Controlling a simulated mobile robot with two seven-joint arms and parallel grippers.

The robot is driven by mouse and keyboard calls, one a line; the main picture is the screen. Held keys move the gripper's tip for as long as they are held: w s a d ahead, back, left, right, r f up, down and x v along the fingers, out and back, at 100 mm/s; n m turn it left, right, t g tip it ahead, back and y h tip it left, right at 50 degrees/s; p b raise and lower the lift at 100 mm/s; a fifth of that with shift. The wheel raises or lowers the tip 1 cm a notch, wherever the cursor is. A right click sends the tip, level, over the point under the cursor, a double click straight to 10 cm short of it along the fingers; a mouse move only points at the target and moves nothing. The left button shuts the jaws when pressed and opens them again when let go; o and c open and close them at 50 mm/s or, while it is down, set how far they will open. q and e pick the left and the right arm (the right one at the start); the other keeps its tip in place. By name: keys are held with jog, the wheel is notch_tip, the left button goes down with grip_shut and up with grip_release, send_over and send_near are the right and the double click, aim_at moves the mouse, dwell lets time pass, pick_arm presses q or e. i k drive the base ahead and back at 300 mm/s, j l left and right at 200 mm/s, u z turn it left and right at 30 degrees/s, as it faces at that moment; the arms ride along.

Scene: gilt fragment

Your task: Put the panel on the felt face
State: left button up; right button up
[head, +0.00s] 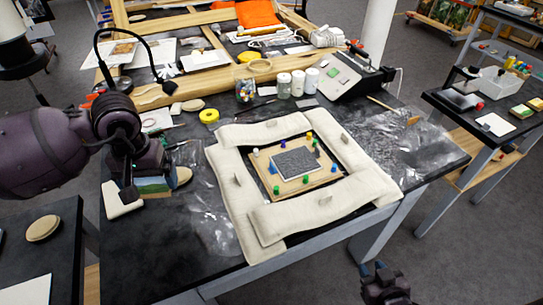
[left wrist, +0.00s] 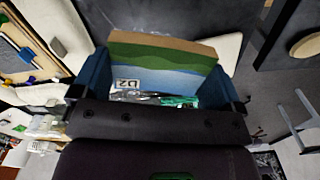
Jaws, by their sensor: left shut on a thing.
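A thin painted panel (head: 154,186) with a green and blue face and a brown edge is at the left of the table, by a white pad. My left gripper (head: 135,184) is shut on it; in the left wrist view the panel (left wrist: 165,65) sits between the two blue fingers. A dark grey speckled rectangle (head: 296,161), perhaps the felt face, lies on a wooden board (head: 264,161) at the table's middle, to the right of the panel and apart from it. My right gripper (head: 376,268) is at the bottom edge, empty, its opening unclear.
Cream padded bags (head: 320,216) surround the board, and several small coloured pegs stand on it. Yellow tape (head: 209,116), jars (head: 284,86) and a grey device (head: 345,77) stand behind. A black lamp (head: 120,82) rises at back left. Clear plastic film lies on both sides.

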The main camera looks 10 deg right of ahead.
aim_at(296, 161)
jog(key=l+z, duration=0.2)
jog(key=z, duration=0.15)
jog(key=i+l+z, duration=0.1)
jog(key=z, duration=0.25)
jog(key=i+l+z, duration=0.1)
jog(key=l+z, duration=0.25)
